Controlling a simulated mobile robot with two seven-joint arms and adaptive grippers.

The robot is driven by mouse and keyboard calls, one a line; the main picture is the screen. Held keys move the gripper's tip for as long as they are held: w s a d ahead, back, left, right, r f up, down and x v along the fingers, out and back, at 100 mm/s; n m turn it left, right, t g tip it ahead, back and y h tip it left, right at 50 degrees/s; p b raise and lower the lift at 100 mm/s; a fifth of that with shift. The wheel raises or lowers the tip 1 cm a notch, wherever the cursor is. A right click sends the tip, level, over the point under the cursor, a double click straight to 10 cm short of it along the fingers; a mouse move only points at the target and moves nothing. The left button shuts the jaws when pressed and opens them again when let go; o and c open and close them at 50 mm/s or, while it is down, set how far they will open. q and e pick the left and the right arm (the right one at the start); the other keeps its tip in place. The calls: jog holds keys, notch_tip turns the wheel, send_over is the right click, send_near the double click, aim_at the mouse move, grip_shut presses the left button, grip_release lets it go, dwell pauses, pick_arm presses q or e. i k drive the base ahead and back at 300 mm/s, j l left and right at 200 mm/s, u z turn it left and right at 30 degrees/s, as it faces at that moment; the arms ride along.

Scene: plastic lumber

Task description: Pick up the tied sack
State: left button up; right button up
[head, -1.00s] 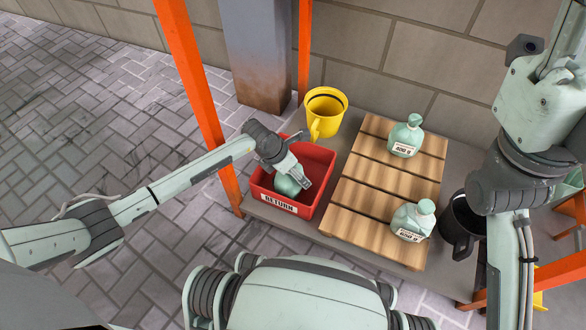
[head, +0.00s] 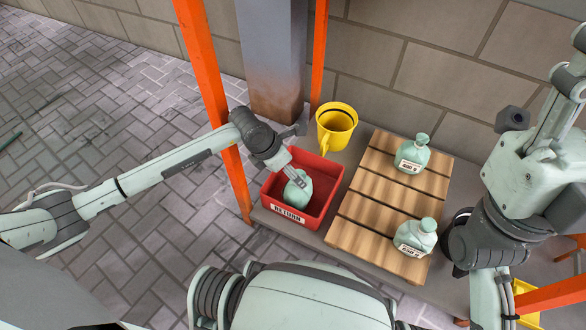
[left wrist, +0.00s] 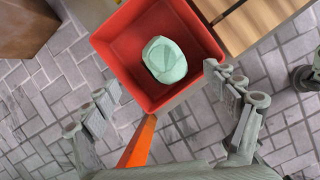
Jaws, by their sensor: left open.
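A pale green sack (head: 299,194) lies inside the red bin marked RETURN (head: 290,213). The left wrist view also shows this sack (left wrist: 164,60) on the floor of the red bin (left wrist: 122,45); I cannot make out its neck. My left gripper (head: 292,180) reaches over the bin from the left, just above the sack. In the left wrist view its fingers (left wrist: 165,84) are spread apart with nothing between them. Two more green sacks with tied necks and weight labels, a far one (head: 412,154) and a near one (head: 416,237), stand on the wooden slats. My right gripper is out of view.
The wooden slatted board (head: 375,205) lies right of the bin. A yellow cup (head: 336,126) stands behind the bin. A dark mug (head: 461,220) is partly hidden by my right arm. An orange post (head: 215,95) stands close to my left forearm.

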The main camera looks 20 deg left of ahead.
aim_at(414, 238)
jog(key=z, duration=0.85)
jog(key=l+u, duration=0.25)
jog(key=l, duration=1.1)
jog(key=i+l+u, duration=0.1)
jog(key=l, duration=0.25)
